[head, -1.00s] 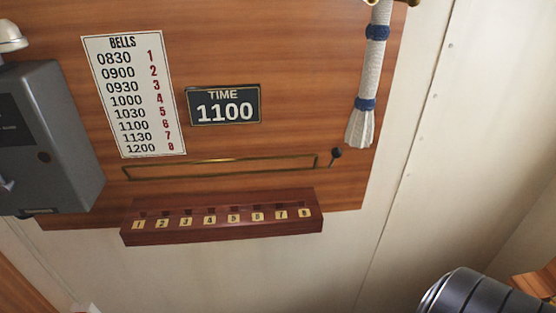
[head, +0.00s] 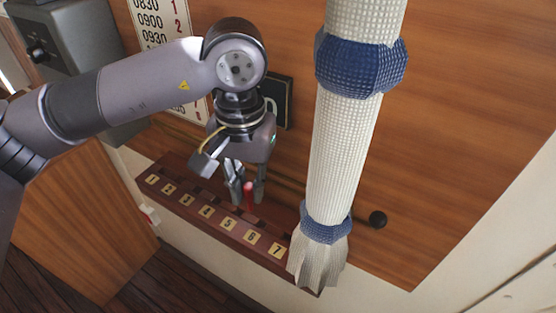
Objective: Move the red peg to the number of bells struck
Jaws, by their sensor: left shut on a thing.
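The dark red peg rack (head: 208,231) runs along the bottom of the wooden panel, with labels 1 to 7 showing. My left gripper (head: 248,190) hangs over the rack from above, shut on the red peg (head: 249,196). The peg is roughly upright, behind labels 5 and 6. I cannot tell whether its lower end is in a hole or just above one. The bells chart (head: 162,20) is partly hidden by my left arm. The time sign (head: 284,100) is mostly hidden behind my arm; it read 1100 earlier. My right gripper is not in view.
A thick white bell rope (head: 340,150) with blue bands hangs close in front, right of my gripper, covering the rack's right end. A dark round knob (head: 377,219) is right of the rope. A grey box (head: 75,50) is at upper left.

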